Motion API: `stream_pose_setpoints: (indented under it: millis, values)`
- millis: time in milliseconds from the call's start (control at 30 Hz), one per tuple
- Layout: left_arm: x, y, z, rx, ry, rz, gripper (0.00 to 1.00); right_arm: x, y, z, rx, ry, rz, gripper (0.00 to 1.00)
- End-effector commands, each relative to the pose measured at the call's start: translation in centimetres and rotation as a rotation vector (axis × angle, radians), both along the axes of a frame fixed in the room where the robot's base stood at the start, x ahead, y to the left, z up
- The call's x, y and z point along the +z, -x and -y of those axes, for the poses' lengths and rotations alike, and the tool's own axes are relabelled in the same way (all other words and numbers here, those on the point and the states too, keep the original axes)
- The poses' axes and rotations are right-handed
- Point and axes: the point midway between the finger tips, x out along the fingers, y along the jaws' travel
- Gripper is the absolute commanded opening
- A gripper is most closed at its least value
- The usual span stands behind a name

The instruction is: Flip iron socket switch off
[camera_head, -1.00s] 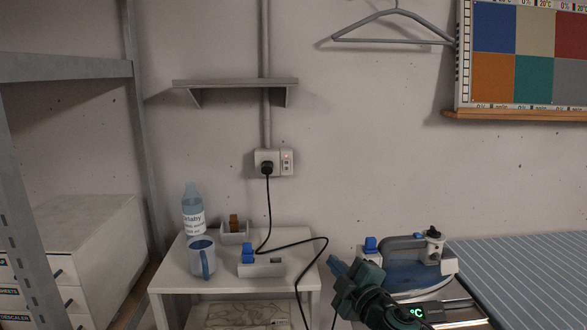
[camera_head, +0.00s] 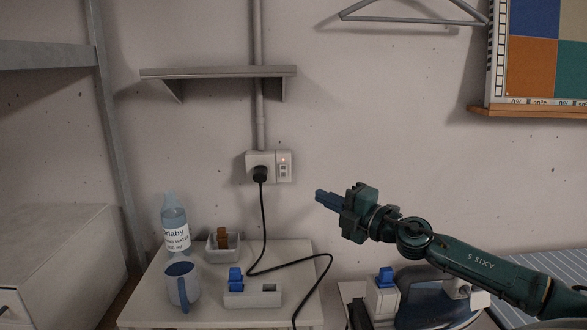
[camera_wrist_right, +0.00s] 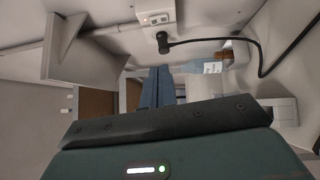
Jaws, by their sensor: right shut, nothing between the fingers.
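The wall socket (camera_head: 260,163) has a black plug (camera_head: 260,174) in it, with a cord hanging down. The iron (camera_head: 434,300) is at the lower right, partly behind my arm. My left gripper is out of view.
A wall shelf (camera_head: 218,73) hangs above the socket. A small white table (camera_head: 215,299) below holds a bottle (camera_head: 175,224), a mug (camera_head: 181,284), a small tray (camera_head: 223,245) and a white block with a blue part (camera_head: 252,292). The wall around the switch is clear.

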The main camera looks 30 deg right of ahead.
Motion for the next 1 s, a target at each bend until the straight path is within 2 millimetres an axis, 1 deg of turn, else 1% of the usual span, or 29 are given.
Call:
stream_pose_setpoints:
  millis: [567, 767, 1000]
  values:
    - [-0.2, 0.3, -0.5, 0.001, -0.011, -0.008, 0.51, 0.1, -0.3, -0.1, -0.001, -0.002, 0.002, 0.00]
    - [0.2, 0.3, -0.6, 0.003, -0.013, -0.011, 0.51, 0.4, -1.5, -0.4, 0.000, -0.004, 0.003, 0.00]
    - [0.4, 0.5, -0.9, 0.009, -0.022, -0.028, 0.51, 0.7, -3.6, -0.8, -0.003, -0.006, 0.004, 0.00]
